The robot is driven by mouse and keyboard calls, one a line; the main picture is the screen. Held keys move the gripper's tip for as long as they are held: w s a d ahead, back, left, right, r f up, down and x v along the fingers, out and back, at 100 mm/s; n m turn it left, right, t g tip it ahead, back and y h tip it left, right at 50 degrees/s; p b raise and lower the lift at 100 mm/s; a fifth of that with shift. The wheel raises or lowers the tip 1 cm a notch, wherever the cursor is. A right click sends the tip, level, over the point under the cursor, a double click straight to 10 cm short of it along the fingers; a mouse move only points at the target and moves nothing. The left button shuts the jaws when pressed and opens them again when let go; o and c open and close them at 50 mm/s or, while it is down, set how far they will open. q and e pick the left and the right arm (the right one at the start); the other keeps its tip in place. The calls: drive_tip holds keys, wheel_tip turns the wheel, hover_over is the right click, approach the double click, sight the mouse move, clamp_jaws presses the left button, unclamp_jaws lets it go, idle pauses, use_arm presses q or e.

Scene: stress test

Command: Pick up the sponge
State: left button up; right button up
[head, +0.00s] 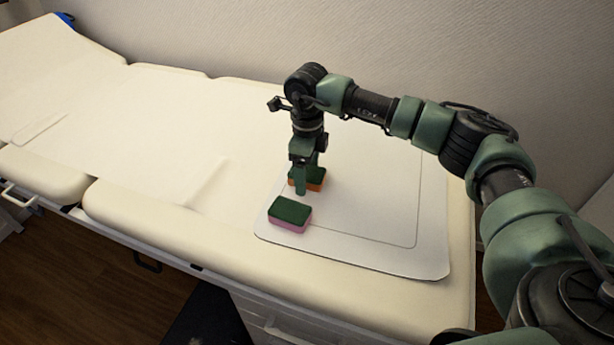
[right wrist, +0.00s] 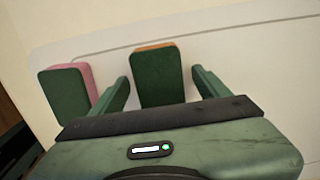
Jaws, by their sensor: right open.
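Two sponges lie on a white mat (head: 372,246) on the padded bed. One has a green top and orange underside (head: 317,181); in the right wrist view this orange sponge (right wrist: 158,77) shows between my fingers. The other has a green top and pink underside (head: 290,215); this pink sponge (right wrist: 66,91) lies left of the fingers in the right wrist view. My right gripper (head: 306,184) points down at the orange sponge and partly hides it in the head view. Its fingers (right wrist: 160,92) are apart, one on each side of it. Contact cannot be told. My left gripper is not in view.
The cream padded bed (head: 130,185) stretches left, mostly clear. A wall (head: 400,50) stands behind it. The mat's right part is free. The pink sponge lies close to the gripper on the near side.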

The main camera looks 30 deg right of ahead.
drive_tip(key=c, duration=1.4)
drive_tip(key=shift+r, duration=0.15)
